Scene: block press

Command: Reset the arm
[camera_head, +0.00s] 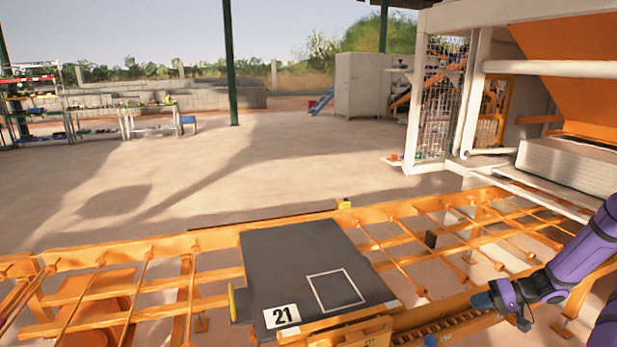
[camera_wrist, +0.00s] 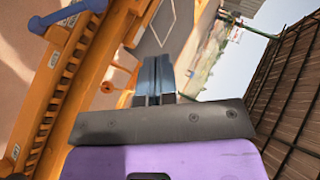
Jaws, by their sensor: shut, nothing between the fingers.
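My purple arm comes in from the right in the head view, with my gripper (camera_head: 484,301) at its left end, above the orange frame's front rail. In the wrist view my gripper (camera_wrist: 154,72) shows its two grey fingers pressed together, with nothing between them. A dark grey plate (camera_head: 290,258) with a white square outline and a "21" label lies on the orange rail frame (camera_head: 90,262), to the left of my gripper and apart from it. Part of the plate's white outline also shows in the wrist view, beyond the fingers.
A press machine with white beams and an orange hopper (camera_head: 570,70) stands at the right, with a pale grey slab (camera_head: 568,165) under it. Orange rails run below and around my arm. The concrete floor (camera_head: 250,165) behind the frame is clear. Shelves (camera_head: 35,105) stand far left.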

